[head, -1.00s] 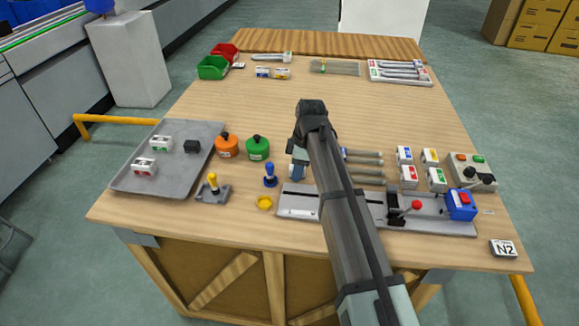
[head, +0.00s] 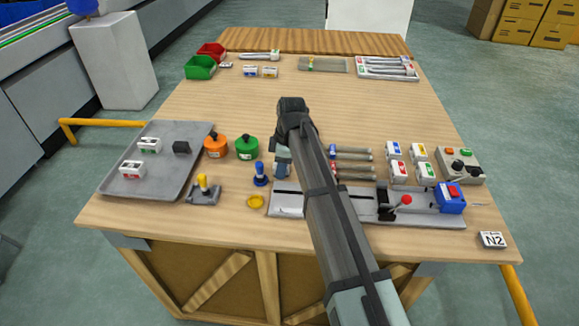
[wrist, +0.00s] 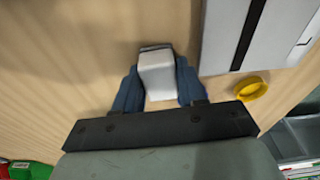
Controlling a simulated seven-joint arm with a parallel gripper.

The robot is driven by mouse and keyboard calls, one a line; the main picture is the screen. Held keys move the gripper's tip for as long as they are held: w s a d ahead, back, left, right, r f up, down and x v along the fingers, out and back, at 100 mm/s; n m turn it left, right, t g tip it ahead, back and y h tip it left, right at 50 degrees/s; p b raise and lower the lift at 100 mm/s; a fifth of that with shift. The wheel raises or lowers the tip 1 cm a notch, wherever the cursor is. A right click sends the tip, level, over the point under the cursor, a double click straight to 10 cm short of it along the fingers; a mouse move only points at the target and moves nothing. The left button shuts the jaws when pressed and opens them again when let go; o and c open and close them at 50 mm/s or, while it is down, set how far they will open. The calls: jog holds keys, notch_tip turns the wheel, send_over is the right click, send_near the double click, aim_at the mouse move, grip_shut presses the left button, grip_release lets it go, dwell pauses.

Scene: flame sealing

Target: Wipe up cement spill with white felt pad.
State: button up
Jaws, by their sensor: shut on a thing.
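My gripper (wrist: 157,92) is shut on a white block-shaped pad (wrist: 156,72), which sits between its two blue fingers in the wrist view. A dark edge shows along the pad's far end. In the head view my gripper (head: 283,166) is low over the table, just behind the left end of the grey slotted plate, and my arm hides most of the pad. I cannot tell whether the pad touches the wood. I cannot make out a cement spill in either view; my arm and the pad cover part of the table.
A yellow ring-shaped dish (head: 256,201) and a blue-handled tool (head: 261,174) stand left of the slotted plate (head: 287,203). Orange (head: 216,147) and green (head: 246,148) pots stand near the grey tray (head: 120,184). Rods lie right of my gripper.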

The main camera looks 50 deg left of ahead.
jog(key=shift+s+a+r, duration=0.15)
jog(key=shift+s+a, duration=0.6)
jog(key=shift+a, duration=0.05)
jog(key=shift+r, duration=4)
jog(key=shift+d, duration=0.1)
jog(key=w+d+m, duration=0.6)
jog(key=w+d, duration=0.3)
jog(key=w, duration=0.5)
jog(key=w+d+r+m+t, duration=0.15)
jog(key=w+d+m, duration=0.45)
jog(key=w+d, duration=0.8)
jog(key=w+d+r+m+t, duration=0.1)
jog(key=w+d+r+m, duration=0.2)
jog(key=w+d+m, duration=0.95)
jog(key=s+d+f+n, duration=0.1)
jog(key=d+f, duration=0.1)
jog(key=d, duration=0.8)
jog(key=s+d+f+n, duration=0.1)
jog(key=s+d+f, duration=0.1)
jog(key=d, duration=0.9)
jog(key=s+d+f+m, duration=0.2)
jog(key=s+d+f, duration=0.2)
jog(key=d, duration=0.5)
jog(key=s+d+f+m+h, duration=0.1)
jog(key=s+d+f+m, duration=0.2)
jog(key=d, duration=0.6)
notch_tip(320, 180, down, 2)
jog(key=shift+s+d+f+t, duration=0.15)
jog(key=shift+s+d+t, duration=0.2)
jog(key=shift+s, duration=0.15)
